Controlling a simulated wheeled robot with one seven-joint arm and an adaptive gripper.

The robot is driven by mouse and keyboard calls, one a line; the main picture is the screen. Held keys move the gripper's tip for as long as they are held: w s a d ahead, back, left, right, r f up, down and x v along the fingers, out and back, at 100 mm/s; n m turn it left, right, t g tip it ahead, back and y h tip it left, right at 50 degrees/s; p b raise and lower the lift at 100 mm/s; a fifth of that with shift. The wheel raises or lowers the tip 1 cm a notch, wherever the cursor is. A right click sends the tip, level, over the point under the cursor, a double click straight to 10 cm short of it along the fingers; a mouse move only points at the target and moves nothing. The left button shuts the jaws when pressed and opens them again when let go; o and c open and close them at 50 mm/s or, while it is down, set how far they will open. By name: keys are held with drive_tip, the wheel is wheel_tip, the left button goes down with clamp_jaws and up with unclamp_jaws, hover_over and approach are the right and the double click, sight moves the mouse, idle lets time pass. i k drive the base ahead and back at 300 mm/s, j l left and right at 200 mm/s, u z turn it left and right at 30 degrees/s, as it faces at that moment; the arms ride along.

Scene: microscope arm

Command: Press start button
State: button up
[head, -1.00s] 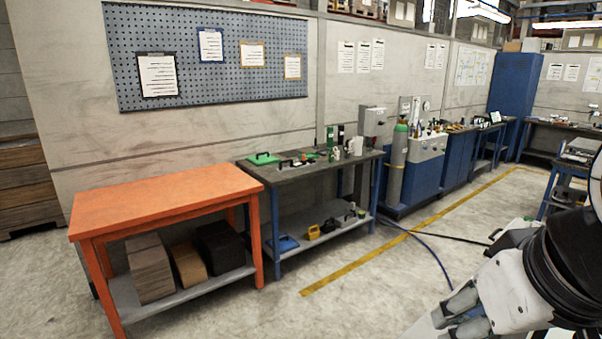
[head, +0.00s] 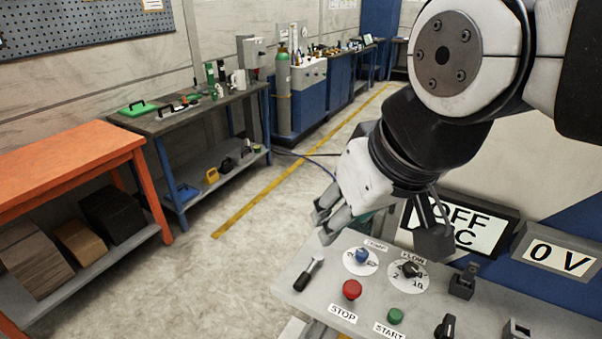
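The green start button (head: 395,316) sits on a light grey control panel (head: 300,293) at the bottom of the head view, above a label (head: 389,331) reading START. The red stop button (head: 352,290) is to its left, with a STOP label (head: 342,313) below. My gripper (head: 328,222) is above the far left edge of the panel, up and left of the start button and apart from it. Its grey fingers show from the side; I cannot tell how far apart they are.
The panel also carries a blue knob (head: 362,256), a black flow knob (head: 410,269), a black lever (head: 309,274) and several black switches. Behind it stand displays reading OFF (head: 480,228) and 0 V (head: 565,258). An orange table (head: 70,165) and open floor lie to the left.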

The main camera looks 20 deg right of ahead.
sight(395, 315)
drive_tip(key=k+j+z, duration=0.15)
drive_tip(key=z, duration=0.25)
drive_tip(key=k+z, duration=0.4)
drive_tip(key=i+j+z, duration=0.25)
drive_tip(key=j, duration=0.15)
drive_tip(key=i+j+z, duration=0.25)
drive_tip(key=j, duration=0.15)
drive_tip(key=k, duration=0.35)
drive_tip(key=i+j+z, duration=0.1)
drive_tip(key=j+z, duration=0.4)
drive_tip(key=j, duration=0.2)
drive_tip(key=k, duration=0.4)
